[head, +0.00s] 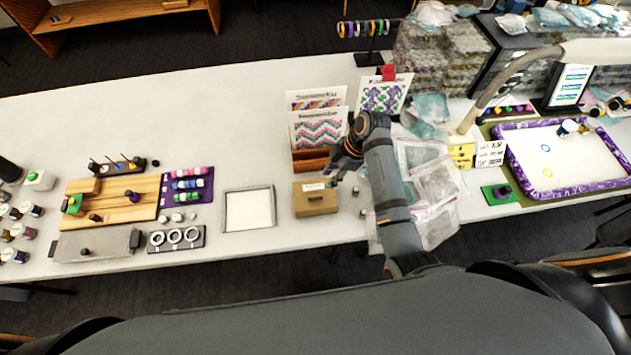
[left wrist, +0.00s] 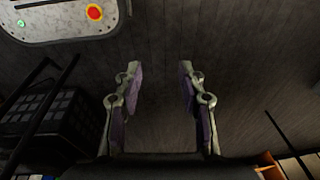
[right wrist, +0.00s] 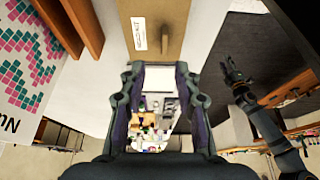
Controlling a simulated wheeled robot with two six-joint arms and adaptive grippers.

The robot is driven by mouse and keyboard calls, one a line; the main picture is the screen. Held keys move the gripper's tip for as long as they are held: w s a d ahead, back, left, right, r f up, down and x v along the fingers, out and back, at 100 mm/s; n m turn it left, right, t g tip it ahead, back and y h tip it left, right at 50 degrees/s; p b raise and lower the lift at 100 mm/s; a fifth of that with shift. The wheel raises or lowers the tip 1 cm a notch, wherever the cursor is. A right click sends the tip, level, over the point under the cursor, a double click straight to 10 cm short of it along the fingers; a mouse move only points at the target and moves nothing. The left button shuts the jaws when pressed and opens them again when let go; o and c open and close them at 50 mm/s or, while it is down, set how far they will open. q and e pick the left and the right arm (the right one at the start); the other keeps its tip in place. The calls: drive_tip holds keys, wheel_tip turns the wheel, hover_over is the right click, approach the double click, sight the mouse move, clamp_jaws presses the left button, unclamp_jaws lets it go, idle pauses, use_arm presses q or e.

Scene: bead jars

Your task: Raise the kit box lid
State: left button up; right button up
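The kit box is a small brown box (head: 316,201) with a white label and a small dark knob, near the table's front edge; its lid looks closed. It shows at the top of the right wrist view (right wrist: 172,32). My right gripper (head: 340,168) is open and empty, just behind and to the right of the box in the head view. In the right wrist view its fingers (right wrist: 160,82) are apart and the box is beyond them. My left gripper (left wrist: 160,88) is open and empty over dark floor; it is outside the head view.
Pattern cards (head: 318,129) in a wooden stand are close behind the box. A white framed tray (head: 249,209) lies to its left. Clear plastic bags (head: 437,187) lie to the right, by my right arm. The table behind the tray is clear.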

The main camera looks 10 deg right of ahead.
sight(317, 195)
drive_tip(key=x, duration=0.4)
drive_tip(key=s+p+x, duration=0.1)
drive_tip(key=x, duration=0.1)
drive_tip(key=shift+a+f, duration=0.25)
drive_tip(key=shift+a, duration=0.05)
drive_tip(key=x, duration=0.2)
drive_tip(key=shift+w+f, duration=0.2)
drive_tip(key=shift+f, duration=0.15)
drive_tip(key=shift+a+f, duration=0.15)
drive_tip(key=shift+f, duration=0.1)
drive_tip(key=shift+s+f, duration=0.1)
drive_tip(key=shift+c, duration=0.5)
clamp_jaws()
use_arm(q)
drive_tip(key=s, duration=0.2)
drive_tip(key=s+r, duration=0.1)
drive_tip(key=shift+s, duration=0.4)
drive_tip(key=shift+w, duration=0.15)
